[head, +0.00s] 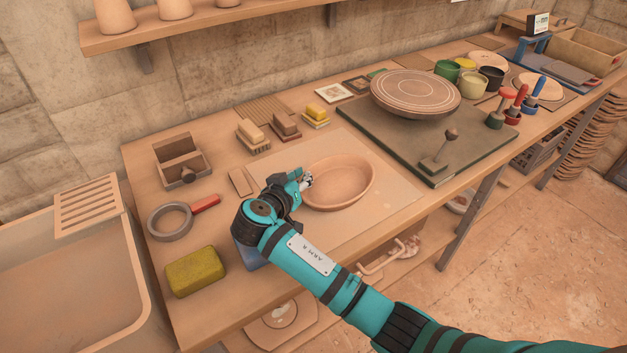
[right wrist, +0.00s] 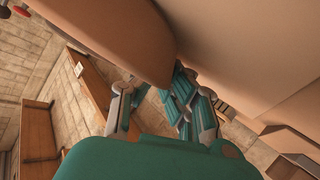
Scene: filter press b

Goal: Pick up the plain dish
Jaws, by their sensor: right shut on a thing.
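The plain dish (head: 340,183) is a shallow, undecorated oval clay dish over the pale mat (head: 395,206) in the middle of the bench. My right gripper (head: 306,181) is shut on its left rim. In the right wrist view the dish (right wrist: 115,35) is a large smooth brown form reaching between the fingers of the right gripper (right wrist: 155,95). I cannot tell whether the dish touches the mat. My left gripper is not in view.
A dark green board (head: 375,135) behind right carries a ringed round plate (head: 415,93) and a knobbed tool (head: 438,155). Small brushes and blocks stand behind the dish. The mat's front right is clear.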

